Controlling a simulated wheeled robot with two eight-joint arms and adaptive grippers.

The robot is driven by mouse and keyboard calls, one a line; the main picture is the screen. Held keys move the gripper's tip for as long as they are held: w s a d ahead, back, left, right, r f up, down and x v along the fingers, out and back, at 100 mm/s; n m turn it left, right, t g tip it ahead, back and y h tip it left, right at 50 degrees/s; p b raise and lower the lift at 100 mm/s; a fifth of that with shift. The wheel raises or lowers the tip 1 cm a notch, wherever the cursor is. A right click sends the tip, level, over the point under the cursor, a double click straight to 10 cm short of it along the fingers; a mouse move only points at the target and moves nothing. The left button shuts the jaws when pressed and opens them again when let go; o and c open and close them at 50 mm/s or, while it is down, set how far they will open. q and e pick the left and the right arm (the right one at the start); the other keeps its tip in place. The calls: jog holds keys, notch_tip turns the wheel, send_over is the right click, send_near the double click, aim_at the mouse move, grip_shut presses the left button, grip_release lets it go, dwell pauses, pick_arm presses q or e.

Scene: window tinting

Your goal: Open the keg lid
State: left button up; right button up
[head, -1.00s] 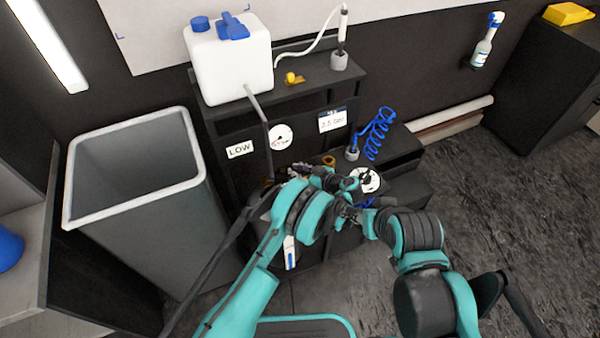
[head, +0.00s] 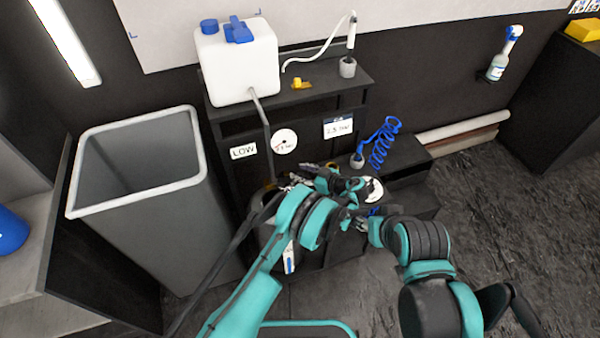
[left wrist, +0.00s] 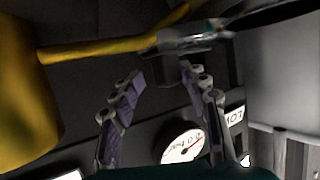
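The keg (head: 268,238) appears as a dark body under the shelf, mostly hidden behind my arms. Its lid cannot be made out clearly. My left gripper (head: 295,181) is over the keg area, in front of the shelf and below the pressure gauge (head: 284,141). In the left wrist view its two fingers (left wrist: 165,95) are apart with nothing visible between them. A blurred metallic part (left wrist: 190,40) lies beyond the fingertips, with a yellow rod (left wrist: 110,48) beside it. My right gripper (head: 358,223) is small and partly hidden near my left wrist; its finger state is unclear.
A white tank (head: 237,70) stands on the black shelf (head: 320,90). A large grey bin (head: 150,225) stands at left. A coiled blue hose (head: 383,142) and a white round dial (head: 373,188) are right of my left wrist. The floor (head: 480,210) at right is clear.

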pick_arm(q)
jog(key=shift+a+r, duration=0.15)
notch_tip(320, 180, up, 10)
jog(key=shift+f, duration=0.15)
dwell(0.5)
